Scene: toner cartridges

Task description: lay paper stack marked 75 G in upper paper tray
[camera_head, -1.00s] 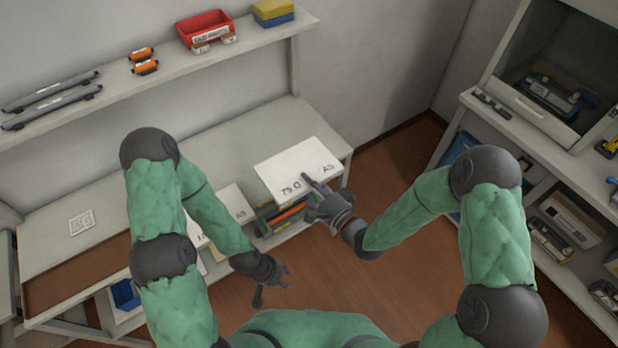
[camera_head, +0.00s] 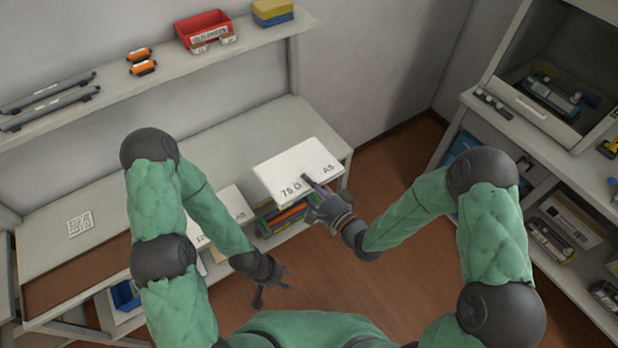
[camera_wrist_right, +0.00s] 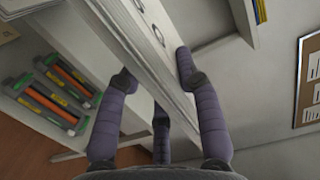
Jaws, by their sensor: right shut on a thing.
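The white paper stack marked 75 G and A5 (camera_head: 295,165) is at the right end of the long bench, its near edge jutting past the front. My right gripper (camera_head: 314,187) is shut on its near edge. In the right wrist view the gripper's fingers (camera_wrist_right: 155,75) straddle the pale stack (camera_wrist_right: 137,55). Whether the stack touches the bench is unclear. My left gripper (camera_head: 273,285) is apart from the paper, its fingers spread, with nothing visible between them. I cannot make out the upper paper tray.
Another stack marked A5 (camera_head: 236,203) lies left of the held one, partly behind my left arm. Coloured cartridges (camera_head: 283,218) are below the bench top. A wall shelf (camera_head: 150,75) holds a red bin (camera_head: 205,32). A cabinet with printer parts (camera_head: 560,235) stands right; floor between is clear.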

